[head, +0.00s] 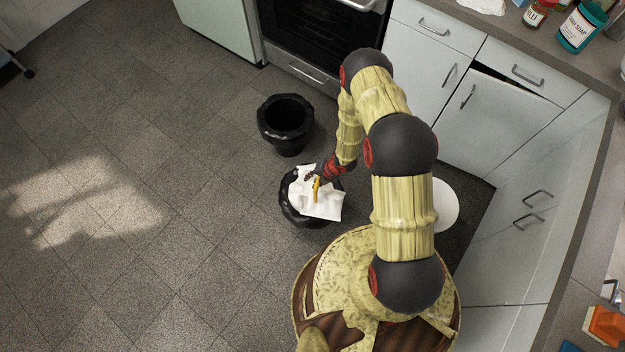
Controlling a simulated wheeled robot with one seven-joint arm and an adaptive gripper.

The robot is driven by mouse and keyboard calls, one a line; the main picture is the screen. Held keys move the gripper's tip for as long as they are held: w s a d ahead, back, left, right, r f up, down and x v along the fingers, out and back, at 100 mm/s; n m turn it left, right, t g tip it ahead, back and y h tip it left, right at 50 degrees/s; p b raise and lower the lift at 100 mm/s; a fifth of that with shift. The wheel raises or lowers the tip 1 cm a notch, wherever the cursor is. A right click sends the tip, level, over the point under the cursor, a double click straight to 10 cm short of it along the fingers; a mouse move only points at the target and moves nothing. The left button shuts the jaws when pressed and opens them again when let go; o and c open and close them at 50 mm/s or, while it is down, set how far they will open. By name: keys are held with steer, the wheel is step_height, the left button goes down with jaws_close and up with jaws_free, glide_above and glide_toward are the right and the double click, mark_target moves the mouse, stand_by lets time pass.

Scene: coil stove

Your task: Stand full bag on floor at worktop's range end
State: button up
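A full black bag (291,212) stands on the floor beside my base, with crumpled white paper (322,206) and a yellow item (316,188) showing at its top. My gripper (318,176) is at the bag's upper right side, over the paper. Its fingers are small and partly lost against the dark bag, so I cannot tell if they are open or shut on it. The worktop (455,25) runs along the upper right, and the range (315,40) with its dark oven door stands at its left end.
A black open bin (286,118) stands on the floor between the bag and the range. A white round object (444,206) is right of my arm. A cupboard door (495,108) stands slightly ajar. The tiled floor (130,250) at left is clear.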

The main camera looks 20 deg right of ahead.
stand_by(0.3)
